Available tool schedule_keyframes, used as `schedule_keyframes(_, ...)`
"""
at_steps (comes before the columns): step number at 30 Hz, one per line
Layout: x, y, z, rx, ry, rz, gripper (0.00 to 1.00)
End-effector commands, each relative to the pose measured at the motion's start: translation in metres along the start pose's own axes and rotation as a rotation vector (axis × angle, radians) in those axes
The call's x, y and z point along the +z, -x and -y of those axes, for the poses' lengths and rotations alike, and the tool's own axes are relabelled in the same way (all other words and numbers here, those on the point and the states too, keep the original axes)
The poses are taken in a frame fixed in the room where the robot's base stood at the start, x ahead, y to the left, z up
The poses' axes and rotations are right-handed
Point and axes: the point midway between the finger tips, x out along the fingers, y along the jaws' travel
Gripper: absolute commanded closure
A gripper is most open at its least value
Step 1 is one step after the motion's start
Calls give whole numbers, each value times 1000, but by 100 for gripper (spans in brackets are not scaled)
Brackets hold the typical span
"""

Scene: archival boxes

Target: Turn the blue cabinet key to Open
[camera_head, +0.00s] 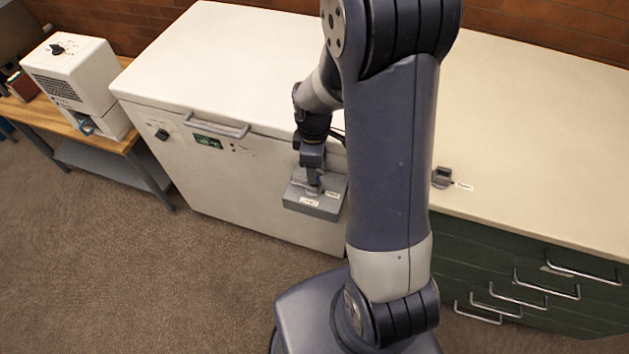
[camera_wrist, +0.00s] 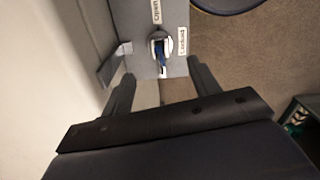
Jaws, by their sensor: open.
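The blue key (camera_wrist: 161,56) sits in a round pale lock on a grey lock box (camera_wrist: 133,28) in the wrist view. An "Open" label (camera_wrist: 156,11) is above the lock and a "Locked" label (camera_wrist: 182,41) is to its right. In the head view, the grey box (camera_head: 325,210) projects from the white chest's front, with the key hidden by my gripper (camera_head: 313,186). In the wrist view my gripper (camera_wrist: 160,68) is open, its fingers either side of the key and apart from it. I cannot tell exactly which label the key points to.
The white chest (camera_head: 215,60) has a handle (camera_head: 216,126) and a dark knob (camera_head: 162,134). A green drawer cabinet (camera_head: 480,265) stands at right, with a small grey latch (camera_head: 442,177) on its pale top. A white appliance (camera_head: 80,80) stands on a bench at left. The carpet in front is clear.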

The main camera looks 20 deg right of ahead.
Motion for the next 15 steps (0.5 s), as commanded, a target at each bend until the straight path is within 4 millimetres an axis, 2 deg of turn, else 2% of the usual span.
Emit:
schedule_keyframes(1,0,7,0,0,0,0,42)
schedule_keyframes(15,0,39,0,1,0,0,42)
